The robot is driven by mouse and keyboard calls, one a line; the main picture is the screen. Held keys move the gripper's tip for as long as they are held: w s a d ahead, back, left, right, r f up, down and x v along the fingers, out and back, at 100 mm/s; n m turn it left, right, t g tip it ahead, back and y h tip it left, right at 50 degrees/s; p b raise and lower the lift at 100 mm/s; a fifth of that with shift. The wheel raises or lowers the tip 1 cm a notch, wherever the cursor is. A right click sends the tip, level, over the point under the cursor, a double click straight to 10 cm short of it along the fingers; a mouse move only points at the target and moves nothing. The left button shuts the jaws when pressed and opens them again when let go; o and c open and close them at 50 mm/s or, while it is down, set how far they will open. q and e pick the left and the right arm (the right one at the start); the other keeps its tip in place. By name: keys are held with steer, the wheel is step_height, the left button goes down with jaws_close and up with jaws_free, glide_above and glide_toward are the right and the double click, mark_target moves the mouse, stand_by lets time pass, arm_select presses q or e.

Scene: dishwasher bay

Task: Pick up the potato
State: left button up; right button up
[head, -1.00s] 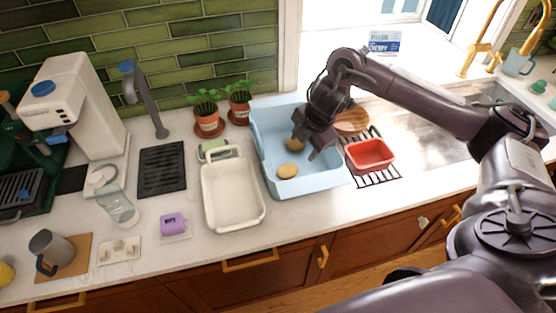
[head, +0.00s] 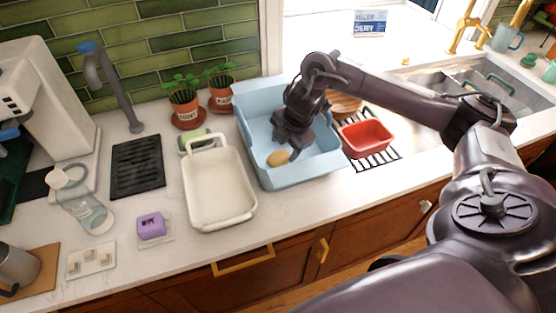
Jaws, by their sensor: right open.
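A yellow-brown potato (head: 278,158) lies in the light blue tub (head: 318,172), near its front left part. My right gripper (head: 289,153) reaches down into the tub, with its fingers close beside the potato on its right and far side. It is open. I cannot tell whether a finger touches the potato. A second potato, seen before farther back in the tub, is hidden behind my gripper. My left gripper is not in view.
A white baking dish (head: 190,190) stands just left of the tub. A red bowl (head: 366,138) on a black rack stands right of it. Two potted plants (head: 184,108) stand behind. The counter in front of the tub is clear.

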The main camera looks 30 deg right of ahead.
mark_target(280, 156)
steer(key=shift+w+f, duration=0.1)
steer(key=shift+f, duration=0.35)
steer(key=p+x, duration=0.2)
steer(key=x, duration=0.3)
steer(key=shift+a, duration=0.15)
steer(key=shift+c, duration=0.7)
steer(key=c, duration=0.7)
steer(key=shift+o, duration=0.2)
